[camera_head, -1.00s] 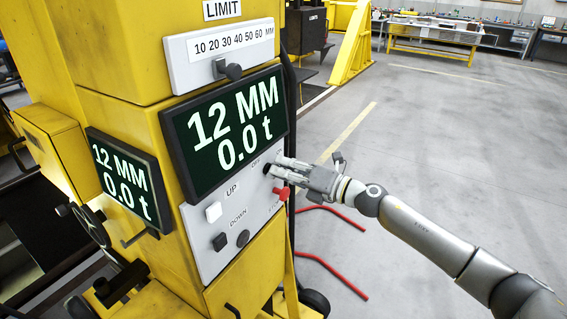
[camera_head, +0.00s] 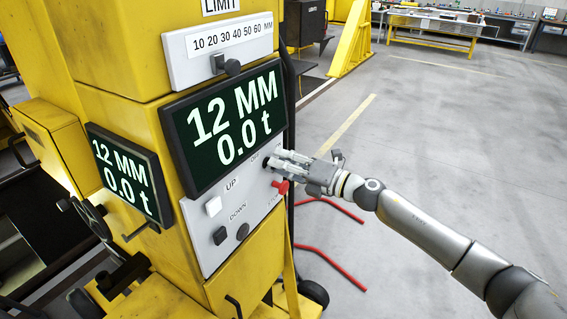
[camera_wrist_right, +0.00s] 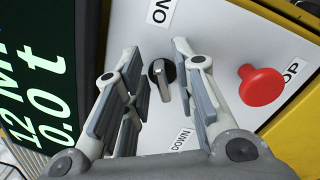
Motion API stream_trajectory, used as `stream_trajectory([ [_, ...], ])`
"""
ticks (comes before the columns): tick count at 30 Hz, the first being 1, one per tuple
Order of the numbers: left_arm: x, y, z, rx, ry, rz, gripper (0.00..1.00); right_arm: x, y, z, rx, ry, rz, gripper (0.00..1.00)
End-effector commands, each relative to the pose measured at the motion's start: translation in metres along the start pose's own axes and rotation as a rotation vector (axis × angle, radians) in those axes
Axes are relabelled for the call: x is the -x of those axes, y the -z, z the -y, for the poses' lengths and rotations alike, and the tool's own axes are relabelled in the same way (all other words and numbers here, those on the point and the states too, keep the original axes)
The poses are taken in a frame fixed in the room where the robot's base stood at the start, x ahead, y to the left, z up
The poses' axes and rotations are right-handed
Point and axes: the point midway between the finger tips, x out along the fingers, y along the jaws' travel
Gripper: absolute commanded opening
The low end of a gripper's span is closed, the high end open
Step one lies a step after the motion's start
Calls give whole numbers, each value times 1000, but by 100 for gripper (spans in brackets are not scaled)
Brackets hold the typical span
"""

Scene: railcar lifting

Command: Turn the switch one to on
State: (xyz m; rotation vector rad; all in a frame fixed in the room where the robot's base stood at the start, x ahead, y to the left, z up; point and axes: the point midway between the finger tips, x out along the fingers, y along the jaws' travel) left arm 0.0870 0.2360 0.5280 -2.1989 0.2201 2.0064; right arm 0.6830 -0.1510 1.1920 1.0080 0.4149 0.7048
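The grey control panel (camera_head: 215,241) is on the yellow column, below the green-lit display reading 12 MM and 0.0 t (camera_head: 235,117). A black rotary switch (camera_wrist_right: 161,73) with a light pointer is on this panel in the right wrist view. In the head view, the switch (camera_head: 266,163) is partly hidden by my right gripper (camera_head: 277,163). The right gripper (camera_wrist_right: 156,50) is open in the wrist view, with its fingers on either side of the switch. I cannot tell whether they touch it. My left gripper is not in view.
A red stop button (camera_wrist_right: 262,85) is close to the right finger. A limit slider (camera_head: 232,67) is above the display. Open floor lies right.

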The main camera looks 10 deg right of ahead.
Motion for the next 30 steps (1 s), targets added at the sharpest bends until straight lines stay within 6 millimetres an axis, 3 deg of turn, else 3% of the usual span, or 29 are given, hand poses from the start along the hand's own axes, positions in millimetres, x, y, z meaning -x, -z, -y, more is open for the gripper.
stream_trajectory([
  [9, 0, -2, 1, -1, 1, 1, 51, 1, 0, 0, 2, 0, 0, 31],
  [13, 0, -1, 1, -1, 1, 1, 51, 10, 0, 2, 1, 3, 1, 31],
  [24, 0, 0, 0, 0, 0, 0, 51, 82, 1, 2, 0, 4, -1, 31],
  [30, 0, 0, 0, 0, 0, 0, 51, 108, 1, 2, -2, 2, -1, 31],
])
